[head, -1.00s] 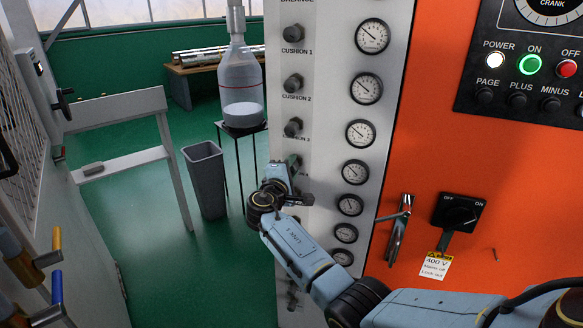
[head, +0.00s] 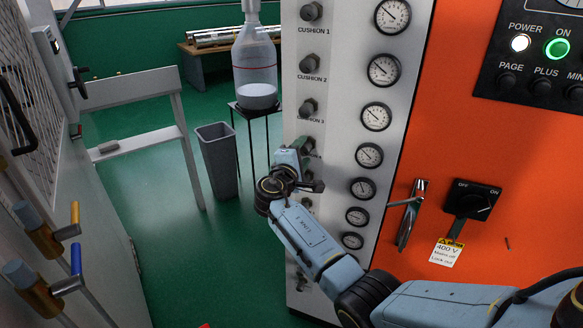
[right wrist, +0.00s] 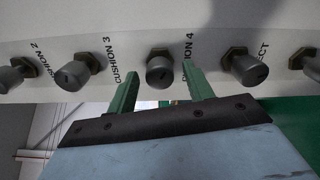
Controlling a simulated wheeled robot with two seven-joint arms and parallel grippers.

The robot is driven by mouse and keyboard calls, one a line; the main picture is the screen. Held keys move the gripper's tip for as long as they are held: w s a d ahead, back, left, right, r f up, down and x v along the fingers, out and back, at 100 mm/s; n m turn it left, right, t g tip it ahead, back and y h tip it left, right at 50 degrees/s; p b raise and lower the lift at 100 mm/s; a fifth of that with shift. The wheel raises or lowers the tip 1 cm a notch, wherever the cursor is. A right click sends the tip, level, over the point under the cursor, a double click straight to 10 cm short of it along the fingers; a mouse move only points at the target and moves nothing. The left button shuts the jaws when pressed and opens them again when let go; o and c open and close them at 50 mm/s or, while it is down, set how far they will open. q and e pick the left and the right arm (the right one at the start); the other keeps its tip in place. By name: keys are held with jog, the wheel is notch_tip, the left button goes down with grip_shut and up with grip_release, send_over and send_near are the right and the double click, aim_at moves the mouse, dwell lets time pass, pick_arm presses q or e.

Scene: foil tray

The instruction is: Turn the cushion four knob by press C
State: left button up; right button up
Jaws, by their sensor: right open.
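In the head view my right gripper (head: 308,150) is at the pale panel just below the cushion 3 knob (head: 308,107) and hides the cushion four knob. My left gripper is not in view.
Neighbouring knobs sit close by, including the cushion 3 knob (right wrist: 75,73) and another knob (right wrist: 247,70) on the other side. A column of gauges (head: 369,155) runs to the right. A grey bin (head: 218,160) and a large bottle (head: 254,70) stand left of the panel.

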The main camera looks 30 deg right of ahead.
jog(key=v, duration=1.1)
jog(key=shift+a, duration=0.2)
jog(key=shift+s+f, duration=0.1)
dwell(1.8)
jog(key=s+a+f+n+g+y, duration=0.1)
jog(key=s+f+y, duration=0.15)
jog(key=f, duration=0.85)
jog(key=s+a+f+n+y, duration=0.1)
jog(key=f+y, duration=0.2)
jog(key=f, duration=0.7)
jog(key=s+a+f+g+y, duration=0.1)
jog(key=s+f+y, duration=0.1)
jog(key=s+f, duration=0.45)
jog(key=s+a+f+g+y, duration=0.1)
jog(key=s+f+g+y, duration=0.15)
jog(key=f, duration=0.75)
jog(key=s+a+f+m+g+y+b, duration=0.1)
jog(key=s+f+m+g+y, duration=0.15)
jog(key=s+f, duration=1.15)
jog(key=s+f+m+g+y, duration=0.1)
jog(key=s+f+m, duration=0.1)
jog(key=s, duration=1.1)
jog(key=s+f+m+g, duration=0.2)
jog(key=s+m, duration=0.3)
jog(key=s, duration=0.8)
jog(key=shift+d+f+y, duration=0.35)
jog(key=shift+d+f, duration=0.15)
jog(key=shift+f, duration=0.15)
